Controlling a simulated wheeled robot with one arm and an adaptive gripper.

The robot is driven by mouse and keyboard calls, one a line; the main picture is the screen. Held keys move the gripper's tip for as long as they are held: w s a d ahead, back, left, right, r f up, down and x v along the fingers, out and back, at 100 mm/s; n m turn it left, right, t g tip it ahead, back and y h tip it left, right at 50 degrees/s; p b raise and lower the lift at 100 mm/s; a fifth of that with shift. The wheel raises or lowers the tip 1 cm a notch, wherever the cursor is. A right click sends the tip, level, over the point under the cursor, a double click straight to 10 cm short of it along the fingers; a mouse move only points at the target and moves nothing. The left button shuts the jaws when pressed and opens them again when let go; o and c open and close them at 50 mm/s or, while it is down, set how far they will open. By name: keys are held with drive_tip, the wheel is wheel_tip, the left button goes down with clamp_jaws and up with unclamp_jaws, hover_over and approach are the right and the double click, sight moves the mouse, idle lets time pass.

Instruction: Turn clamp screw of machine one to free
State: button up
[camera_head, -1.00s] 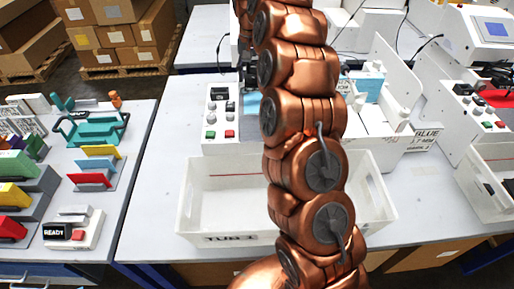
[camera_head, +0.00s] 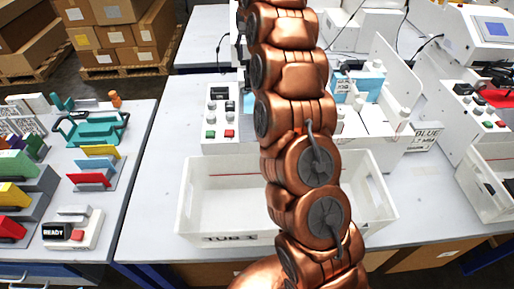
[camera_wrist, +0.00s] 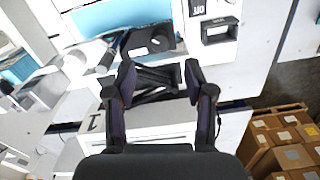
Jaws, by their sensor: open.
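Machine one stands behind my arm in the head view; its white control panel (camera_head: 220,112) shows left of the arm. In the wrist view a "1" (camera_wrist: 95,122) marks a white housing, and a black carriage-like block (camera_wrist: 150,40) with a round dark part on top lies beyond my fingertips. I cannot tell for certain which part is the clamp screw. My gripper (camera_wrist: 161,82) is open and empty, its two dark fingers spread, with the black block just above them in the picture. The head view does not show the gripper clearly.
A white tub (camera_head: 225,240) stands in front of the machine. A blue pad and white parts (camera_head: 372,88) stand right of the arm, by a "BLUE" sign (camera_head: 425,136). A side table (camera_head: 130,180) at the left holds coloured holders and a READY box (camera_head: 72,230).

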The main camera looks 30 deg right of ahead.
drive_tip(key=shift+r, duration=0.55)
drive_tip(key=shift+s+a+f, duration=0.1)
drive_tip(key=shift+s+a, duration=0.35)
drive_tip(key=shift+a, duration=0.05)
drive_tip(key=s+a+f+n+b, duration=0.1)
drive_tip(key=s+a, duration=0.3)
drive_tip(key=s, duration=0.5)
drive_tip(key=s+a+f+n+b, duration=0.1)
drive_tip(key=s+a+f+n, duration=0.2)
drive_tip(key=s, duration=0.7)
drive_tip(key=s+a+f+n+g+b, duration=0.1)
drive_tip(key=s+a, duration=0.3)
drive_tip(key=s, duration=0.6)
drive_tip(key=shift+a+f+n, duration=0.4)
drive_tip(key=shift+f, duration=0.45)
drive_tip(key=shift+s, duration=0.1)
